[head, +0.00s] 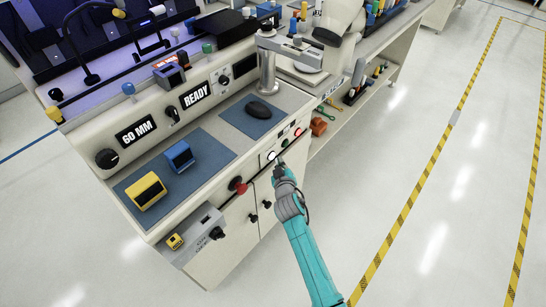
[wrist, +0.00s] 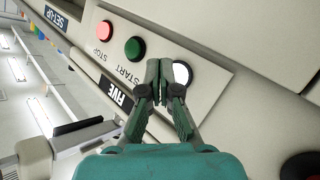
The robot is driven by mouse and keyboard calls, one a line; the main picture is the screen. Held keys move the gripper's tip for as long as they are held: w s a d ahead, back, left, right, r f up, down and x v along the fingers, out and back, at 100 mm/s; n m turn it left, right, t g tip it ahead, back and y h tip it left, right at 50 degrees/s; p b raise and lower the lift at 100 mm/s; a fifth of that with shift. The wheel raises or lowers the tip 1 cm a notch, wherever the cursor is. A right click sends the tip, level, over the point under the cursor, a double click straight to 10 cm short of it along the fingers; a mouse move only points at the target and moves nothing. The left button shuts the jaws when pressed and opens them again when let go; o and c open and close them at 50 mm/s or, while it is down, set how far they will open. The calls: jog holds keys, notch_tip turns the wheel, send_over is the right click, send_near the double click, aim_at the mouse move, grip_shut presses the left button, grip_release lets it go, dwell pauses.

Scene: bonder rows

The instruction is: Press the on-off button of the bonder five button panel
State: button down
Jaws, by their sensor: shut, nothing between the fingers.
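The five button panel (wrist: 208,80) is a pale plate on the bonder's front, with the word FIVE on a dark label (wrist: 116,92). In the wrist view it carries a red button (wrist: 105,31) over STOP, a green button (wrist: 134,48) over START, and a white lit button (wrist: 181,73). Any label by the white button is hidden by my fingers. In the head view the white button (head: 271,155) is just beyond my gripper (head: 280,167). My gripper (wrist: 165,66) is shut and empty, its tips close beside the white button; I cannot tell if they touch it.
A red mushroom knob (head: 239,186) sticks out left of the panel. The bonder's worktop holds a yellow block (head: 147,191), a blue block (head: 179,155) and a black mouse (head: 258,110). Open floor (head: 390,130) lies to the right.

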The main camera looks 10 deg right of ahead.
jog(key=shift+s, duration=0.1)
jog(key=shift+s+d, duration=0.75)
jog(key=shift+s, duration=0.25)
jog(key=shift+s+d, duration=0.75)
jog(key=shift+s, duration=0.2)
jog(key=s+f+m+y, duration=0.1)
jog(key=s+f+y, duration=0.1)
jog(key=s, duration=3)
jog(key=s+r+m, duration=0.3)
jog(key=s+r, duration=1.3)
jog(key=s, duration=0.3)
jog(key=shift+s+a+r, duration=0.3)
jog(key=shift+a+r, duration=0.05)
jog(key=shift+a, duration=0.05)
